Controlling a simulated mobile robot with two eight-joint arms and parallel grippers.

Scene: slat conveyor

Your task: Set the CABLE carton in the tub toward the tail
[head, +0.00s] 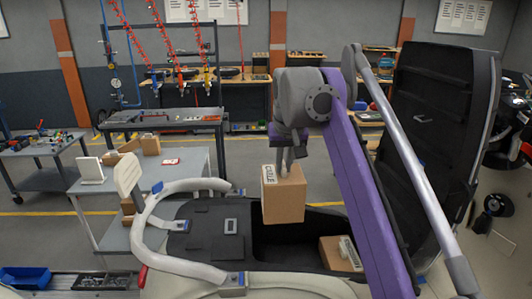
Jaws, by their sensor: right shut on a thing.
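The CABLE carton (284,200) is a brown box with a white label on its upper left edge. My right gripper (286,162) is shut on its top, and it hangs roughly upright above the dark open tub (270,238) of a white-framed vehicle. Another brown carton (338,257), with a pale label, lies in the right part of the tub, partly hidden by my purple right arm. The carton appears clear of the tub floor; the exact gap cannot be told. My left gripper is not in view.
A raised black lid (430,130) stands right of the tub. White curved rails (180,265) surround a dark flat panel (205,232) on the left. Beyond is a grey table (180,180) with a small carton (150,144). A blue bin (25,280) is at lower left.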

